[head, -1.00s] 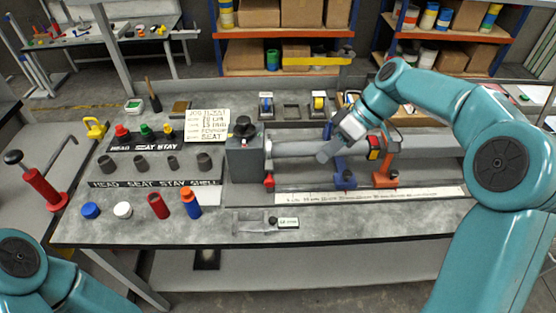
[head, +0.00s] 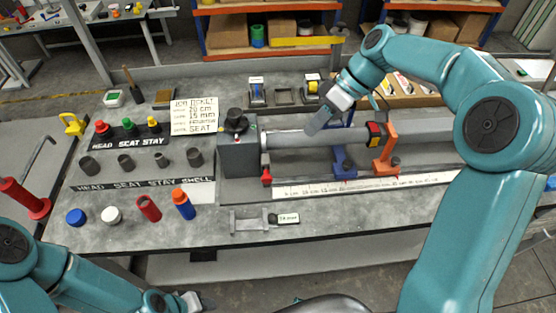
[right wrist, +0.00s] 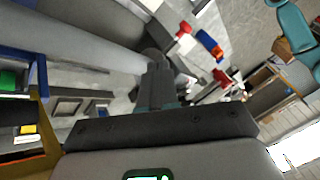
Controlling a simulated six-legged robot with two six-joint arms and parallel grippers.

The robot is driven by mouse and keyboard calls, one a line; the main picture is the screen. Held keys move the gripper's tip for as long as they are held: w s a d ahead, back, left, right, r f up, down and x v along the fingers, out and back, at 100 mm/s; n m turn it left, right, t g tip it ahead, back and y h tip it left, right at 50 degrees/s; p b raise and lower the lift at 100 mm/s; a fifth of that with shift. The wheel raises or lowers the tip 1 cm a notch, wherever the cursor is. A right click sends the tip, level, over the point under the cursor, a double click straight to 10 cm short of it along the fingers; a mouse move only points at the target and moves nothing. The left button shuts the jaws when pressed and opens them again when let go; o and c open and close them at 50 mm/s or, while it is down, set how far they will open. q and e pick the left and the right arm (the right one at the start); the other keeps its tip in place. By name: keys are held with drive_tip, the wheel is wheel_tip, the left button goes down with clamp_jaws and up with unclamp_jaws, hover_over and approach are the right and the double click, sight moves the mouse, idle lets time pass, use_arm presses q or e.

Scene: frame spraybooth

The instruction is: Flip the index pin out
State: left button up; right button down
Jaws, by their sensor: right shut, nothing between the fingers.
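The grey headstock box (head: 238,158) stands mid-bench with a black knob (head: 236,121) on top. I cannot tell for certain which part is the index pin. My right gripper (head: 314,126) is shut and empty, above the tube to the right of the box. It also shows in the right wrist view (right wrist: 158,78), with the tube (right wrist: 90,25) beside it. My left gripper (head: 192,301) is low at the bottom left, small and unclear, away from the box.
Blue (head: 344,160) and orange (head: 385,150) supports hold the tube. A ruler strip (head: 350,186) lies in front. Several caps and cylinders stand left, near a job ticket (head: 194,116). A small grey gauge (head: 250,220) lies near the front edge.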

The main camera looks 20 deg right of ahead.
sight(267, 176)
use_arm(q)
wheel_tip(267, 176, up, 3)
drive_tip(key=p, duration=0.3)
drive_tip(key=shift+s, duration=0.1)
use_arm(e)
drive_tip(key=s+a+r+x, duration=0.1)
drive_tip(key=s+a+x, duration=0.1)
drive_tip(key=x, duration=1)
drive_tip(key=shift+s+a, duration=0.1)
use_arm(q)
drive_tip(key=shift+s, duration=0.1)
